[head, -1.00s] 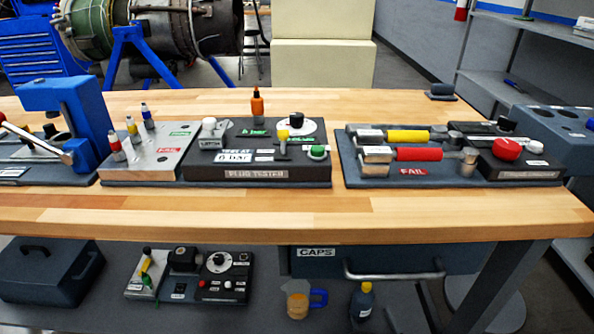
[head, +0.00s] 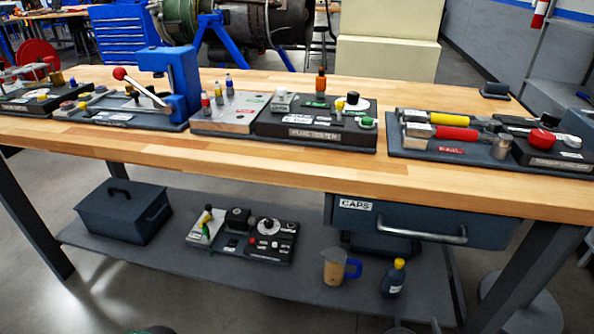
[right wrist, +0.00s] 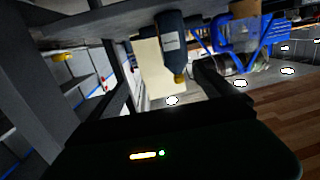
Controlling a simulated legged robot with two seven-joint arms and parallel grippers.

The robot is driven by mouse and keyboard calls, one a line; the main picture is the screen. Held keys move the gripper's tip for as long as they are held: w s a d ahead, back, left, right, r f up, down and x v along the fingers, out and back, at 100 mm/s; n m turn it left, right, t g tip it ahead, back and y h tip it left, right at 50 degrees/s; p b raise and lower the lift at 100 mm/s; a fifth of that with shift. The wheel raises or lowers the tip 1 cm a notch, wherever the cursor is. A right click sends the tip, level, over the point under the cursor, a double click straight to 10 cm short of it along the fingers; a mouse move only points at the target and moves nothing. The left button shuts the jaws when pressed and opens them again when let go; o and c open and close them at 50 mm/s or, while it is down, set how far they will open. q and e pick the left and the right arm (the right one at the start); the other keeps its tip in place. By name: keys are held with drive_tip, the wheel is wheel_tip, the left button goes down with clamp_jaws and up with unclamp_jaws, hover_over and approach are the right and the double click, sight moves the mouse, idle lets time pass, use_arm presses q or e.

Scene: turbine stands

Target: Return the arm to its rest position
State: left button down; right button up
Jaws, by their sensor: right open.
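My right gripper (head: 418,327) shows only as a small grey part at the bottom edge of the head view, below the workbench (head: 300,170). In the right wrist view its dark body fills the lower part, and its jaws are open with nothing seen between them. A dark bottle with a yellow cap (right wrist: 172,45) shows upside down beyond it; I cannot tell the exact gap. My left gripper is not in view.
The bottle (head: 393,280), a jug with blue handle (head: 335,267), a tester (head: 268,240) and a dark toolbox (head: 123,212) stand on the lower shelf. A caps drawer (head: 430,222) hangs under the benchtop. The plug tester (head: 315,130) and blue press (head: 178,80) stand on top.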

drive_tip(key=w+a+r+m+g+h, duration=0.2)
drive_tip(key=w+a+r+m+g, duration=0.1)
drive_tip(key=r+g, duration=0.55)
drive_tip(key=s+a+r+n+g+y, duration=0.2)
drive_tip(key=s+a+r+g, duration=0.1)
drive_tip(key=s+a+r, duration=0.65)
drive_tip(key=s+a+r+n+g+y, duration=0.2)
drive_tip(key=s+a+r+g, duration=0.3)
drive_tip(key=s, duration=0.8)
wheel_tip(320, 180, up, 34)
drive_tip(key=t+p, duration=0.2)
drive_tip(key=p, duration=3.3)
drive_tip(key=shift+s+a+r, duration=0.15)
drive_tip(key=shift+s+a, duration=0.1)
drive_tip(key=shift+a, duration=0.2)
